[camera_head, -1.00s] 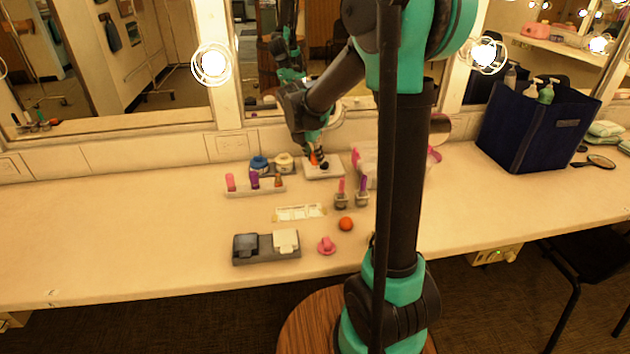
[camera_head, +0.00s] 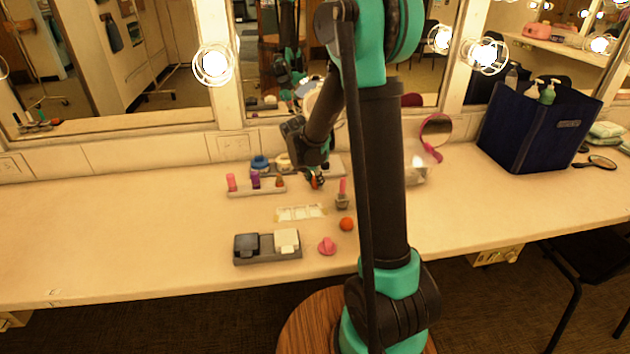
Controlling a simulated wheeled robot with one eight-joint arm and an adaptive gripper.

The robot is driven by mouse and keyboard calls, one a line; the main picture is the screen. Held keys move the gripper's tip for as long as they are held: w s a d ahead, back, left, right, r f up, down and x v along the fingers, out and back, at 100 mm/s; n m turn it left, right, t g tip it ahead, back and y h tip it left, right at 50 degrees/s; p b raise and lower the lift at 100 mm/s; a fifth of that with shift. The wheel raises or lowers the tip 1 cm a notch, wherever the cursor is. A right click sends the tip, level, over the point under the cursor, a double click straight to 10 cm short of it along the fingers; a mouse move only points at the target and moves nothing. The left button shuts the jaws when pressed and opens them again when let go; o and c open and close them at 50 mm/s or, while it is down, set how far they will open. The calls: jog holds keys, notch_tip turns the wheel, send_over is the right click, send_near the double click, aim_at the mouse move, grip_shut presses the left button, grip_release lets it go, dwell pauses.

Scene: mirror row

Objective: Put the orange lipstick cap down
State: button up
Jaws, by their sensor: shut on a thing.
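My gripper (camera_head: 316,184) is shut on the orange lipstick cap (camera_head: 313,181), of which only a small orange bit shows between the fingers. The gripper points down over the counter, right of the small lipstick tray (camera_head: 242,191) and behind the pale taped rectangle (camera_head: 301,212). The tray holds a pink (camera_head: 231,182), a purple (camera_head: 255,180) and a brownish (camera_head: 279,181) piece. I cannot tell how high the cap is above the counter.
A bottle with a pink top (camera_head: 342,199) stands close right of my gripper. An orange ball (camera_head: 346,224), a pink object (camera_head: 327,245) and a grey two-part holder (camera_head: 267,259) lie in front. Blue (camera_head: 260,163) jar sits behind.

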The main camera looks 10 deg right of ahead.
jog(key=shift+f, duration=0.1)
jog(key=o, duration=0.7)
jog(key=shift+o, duration=0.2)
jog(key=v, duration=1.2)
